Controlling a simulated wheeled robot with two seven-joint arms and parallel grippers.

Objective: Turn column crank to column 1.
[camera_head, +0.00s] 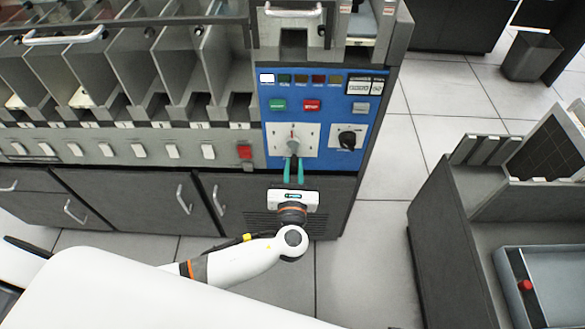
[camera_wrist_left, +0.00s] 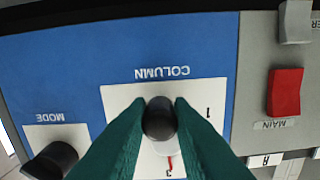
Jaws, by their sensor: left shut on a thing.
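The column crank (camera_head: 292,141) sits on a white dial plate on the blue control panel (camera_head: 346,103). In the left wrist view its dark round knob (camera_wrist_left: 159,118) stands over the white plate, under the upside-down label COLUMN. A mark like a 1 is printed on the plate to the right of the knob. A short red line shows below the knob, between the fingers. My left gripper (camera_head: 293,170) reaches the crank from the front, its green fingers (camera_wrist_left: 160,130) shut on the knob from both sides. My right gripper is not in view.
The black mode knob (camera_head: 349,138) is right of the crank, with green and red buttons (camera_head: 312,105) above. The red main switch (camera_head: 245,152) is to the left. Card pockets (camera_head: 180,70) fill the machine's left. A grey cart (camera_head: 480,205) stands right, with open floor between.

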